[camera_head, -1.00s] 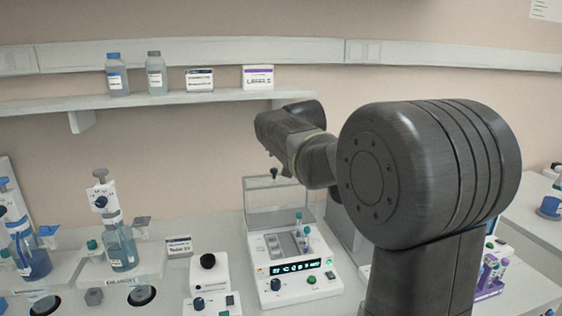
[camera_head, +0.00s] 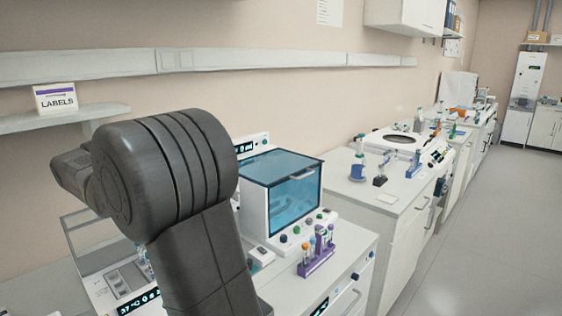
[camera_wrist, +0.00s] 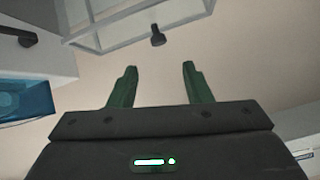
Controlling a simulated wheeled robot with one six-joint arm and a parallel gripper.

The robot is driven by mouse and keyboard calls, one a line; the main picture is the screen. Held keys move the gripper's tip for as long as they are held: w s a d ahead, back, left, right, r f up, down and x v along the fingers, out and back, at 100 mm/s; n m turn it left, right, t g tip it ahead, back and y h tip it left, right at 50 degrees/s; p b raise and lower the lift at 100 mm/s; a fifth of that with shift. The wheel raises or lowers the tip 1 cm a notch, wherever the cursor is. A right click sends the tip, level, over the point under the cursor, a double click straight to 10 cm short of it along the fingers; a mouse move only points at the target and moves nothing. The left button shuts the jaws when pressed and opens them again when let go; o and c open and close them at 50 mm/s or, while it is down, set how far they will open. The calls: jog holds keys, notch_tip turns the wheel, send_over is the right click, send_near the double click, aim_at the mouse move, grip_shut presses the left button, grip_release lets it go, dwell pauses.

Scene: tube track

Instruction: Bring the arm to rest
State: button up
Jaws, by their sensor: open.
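My gripper (camera_wrist: 157,85) shows in the wrist view with its two green fingers spread apart and nothing between them. Beyond the fingertips are a clear, pale-framed lid (camera_wrist: 140,22) with a dark knob and the beige wall. In the head view my dark arm stands folded at the left, and my gripper is hidden behind it.
A machine with a blue window (camera_head: 292,190) stands right of my arm. A purple tube rack (camera_head: 317,252) is on the bench in front of it. A white device with a raised clear lid (camera_head: 92,240) is partly behind my arm. Open floor (camera_head: 480,220) lies at the right.

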jog(key=p+x, duration=0.1)
jog(key=x, duration=0.6)
jog(key=shift+w+a+f+p, duration=0.1)
jog(key=shift+w+f+p, duration=0.1)
jog(key=shift+f+p, duration=0.1)
jog(key=shift+r, duration=0.1)
